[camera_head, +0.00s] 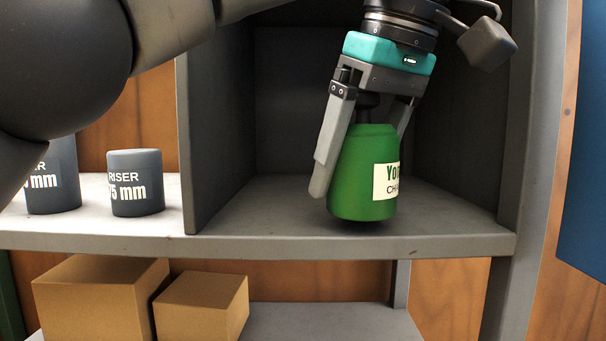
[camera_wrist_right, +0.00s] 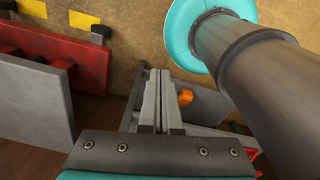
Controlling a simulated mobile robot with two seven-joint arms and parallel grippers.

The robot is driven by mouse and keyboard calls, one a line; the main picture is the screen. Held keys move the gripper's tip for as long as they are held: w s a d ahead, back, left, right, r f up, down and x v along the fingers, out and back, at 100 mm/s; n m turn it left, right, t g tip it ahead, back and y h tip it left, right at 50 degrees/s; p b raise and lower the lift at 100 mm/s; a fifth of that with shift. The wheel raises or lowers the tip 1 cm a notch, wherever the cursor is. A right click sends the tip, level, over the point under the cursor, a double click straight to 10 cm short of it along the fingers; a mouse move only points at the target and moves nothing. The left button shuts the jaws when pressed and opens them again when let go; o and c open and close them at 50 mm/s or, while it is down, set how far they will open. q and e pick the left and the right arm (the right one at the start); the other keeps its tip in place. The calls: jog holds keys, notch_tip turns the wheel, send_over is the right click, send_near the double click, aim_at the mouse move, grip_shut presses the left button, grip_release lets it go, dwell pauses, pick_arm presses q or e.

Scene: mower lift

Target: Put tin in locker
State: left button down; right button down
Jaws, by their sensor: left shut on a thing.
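A green tin (camera_head: 362,178) with a cream label is in the head view, inside or at the mouth of the dark grey open locker compartment (camera_head: 285,115). My left gripper (camera_head: 362,165) comes down from above and is shut on the tin, with a finger on each side. The tin is nearly upright, slightly tilted. A dark shadow lies under its base, close to the shelf floor; I cannot tell whether it touches. My right gripper (camera_wrist_right: 157,78) shows in the right wrist view with its fingers together and nothing visible between them.
Two dark riser cylinders (camera_head: 136,183) stand on the shelf left of the compartment's divider (camera_head: 213,120). Cardboard boxes (camera_head: 100,300) sit on the lower shelf. A blue panel (camera_head: 585,180) is at the far right. The right wrist view shows a red part (camera_wrist_right: 85,75) and a small orange block (camera_wrist_right: 185,97).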

pick_arm(q)
jog(key=w+a, duration=0.2)
jog(key=w, duration=0.1)
jog(key=w+a, duration=0.1)
jog(key=w, duration=0.1)
jog(key=shift+a, duration=0.15)
jog(key=w, duration=0.1)
jog(key=a, duration=0.1)
jog(key=w+a, duration=0.1)
jog(key=shift+w+f, duration=0.25)
jog(key=shift+w, duration=0.1)
jog(key=shift+f, duration=0.3)
jog(key=shift+s+f, duration=0.1)
jog(key=shift+f, duration=0.05)
jog(key=shift+f, duration=0.2)
grip_release()
